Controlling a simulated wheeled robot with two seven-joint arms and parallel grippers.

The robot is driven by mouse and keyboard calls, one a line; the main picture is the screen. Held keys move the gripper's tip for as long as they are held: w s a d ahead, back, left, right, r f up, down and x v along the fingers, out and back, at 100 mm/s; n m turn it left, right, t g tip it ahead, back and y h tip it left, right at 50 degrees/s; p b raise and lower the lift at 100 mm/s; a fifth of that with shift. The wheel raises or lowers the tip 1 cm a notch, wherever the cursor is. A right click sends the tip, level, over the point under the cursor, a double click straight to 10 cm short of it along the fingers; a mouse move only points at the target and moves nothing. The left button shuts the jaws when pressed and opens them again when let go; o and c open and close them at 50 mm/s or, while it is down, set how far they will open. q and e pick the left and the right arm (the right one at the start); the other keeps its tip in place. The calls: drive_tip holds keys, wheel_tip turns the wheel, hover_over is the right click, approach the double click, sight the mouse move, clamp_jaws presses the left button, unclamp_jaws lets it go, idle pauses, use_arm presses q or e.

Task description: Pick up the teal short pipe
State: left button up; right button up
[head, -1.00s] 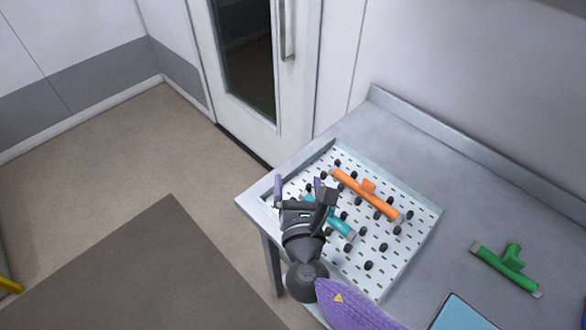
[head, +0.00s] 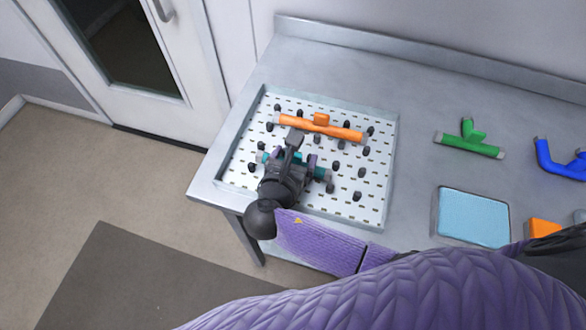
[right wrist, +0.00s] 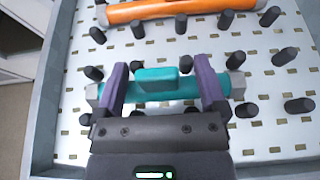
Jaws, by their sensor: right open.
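The teal short pipe (right wrist: 158,88) lies on the white perforated tray (head: 375,205), with grey ends and a raised stub in its middle. In the head view my right gripper hides most of it. My right gripper (right wrist: 162,80) is open, also seen from above in the head view (head: 291,159). Its two purple fingers reach over the pipe, one on each side of the stub. The stub sits between them with small gaps visible. Whether the fingers touch the pipe is unclear. My left gripper is not in view.
An orange pipe (head: 335,130) lies farther back on the tray among several black pegs. To the right on the grey table (head: 400,75) are a green pipe (head: 470,141), a blue pipe (head: 560,165) and a light blue pad (head: 474,216). The tray has raised edges.

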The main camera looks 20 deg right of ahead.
drive_tip(key=shift+r, duration=0.1)
clamp_jaws()
idle(0.3)
